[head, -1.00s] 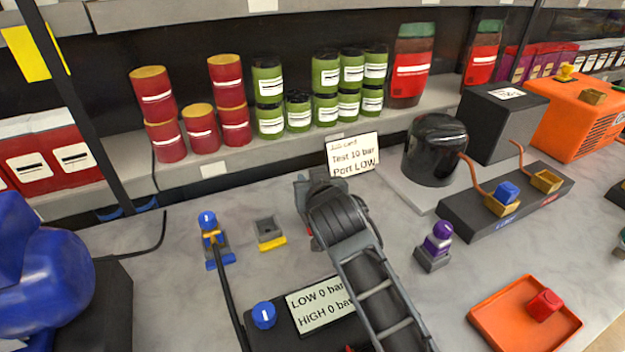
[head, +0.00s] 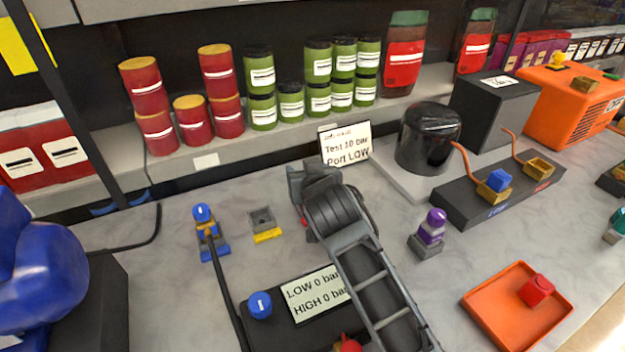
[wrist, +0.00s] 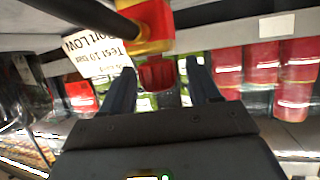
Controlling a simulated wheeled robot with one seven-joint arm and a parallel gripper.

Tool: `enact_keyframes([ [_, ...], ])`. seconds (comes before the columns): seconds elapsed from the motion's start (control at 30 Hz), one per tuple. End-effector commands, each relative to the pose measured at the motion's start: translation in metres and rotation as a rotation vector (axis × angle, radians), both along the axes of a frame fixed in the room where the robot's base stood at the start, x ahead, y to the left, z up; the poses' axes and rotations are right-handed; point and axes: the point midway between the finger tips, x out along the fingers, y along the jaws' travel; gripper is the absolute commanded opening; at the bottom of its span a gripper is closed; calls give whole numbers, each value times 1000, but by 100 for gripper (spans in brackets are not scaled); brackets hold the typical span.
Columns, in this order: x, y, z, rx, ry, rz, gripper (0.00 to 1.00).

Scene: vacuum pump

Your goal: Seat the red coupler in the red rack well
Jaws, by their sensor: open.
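In the wrist view, which is upside down, the red coupler (wrist: 157,74) shows its red knob between the two fingers, with a gold collar and a black hose. More red at the frame's top edge is cut off; I cannot tell coupler body from red rack well there. My gripper (wrist: 163,90) is open, a finger on either side of the knob; contact is unclear. In the head view my gripper (head: 312,185) is low over the bench, hiding nearly all of the coupler and the well. Only a red sliver (head: 304,222) shows at its left.
Left of my gripper are an empty grey well with a yellow front (head: 263,225) and a blue coupler (head: 207,235) with a hose. A gauge panel (head: 316,294) lies under my arm. A job card (head: 345,143) stands behind. A purple-topped piece (head: 431,232) stands to the right.

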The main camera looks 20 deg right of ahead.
Motion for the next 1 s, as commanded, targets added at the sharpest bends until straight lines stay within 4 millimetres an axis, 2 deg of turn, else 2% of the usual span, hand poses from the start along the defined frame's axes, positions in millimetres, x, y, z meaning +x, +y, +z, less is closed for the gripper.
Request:
enact_keyframes([
  [0.3,-57,13,22,1,0,2,61],
  [0.5,-87,20,35,0,0,1,61],
  [0.7,-101,23,41,0,1,0,61],
  [1.0,-103,23,43,0,1,0,61],
])
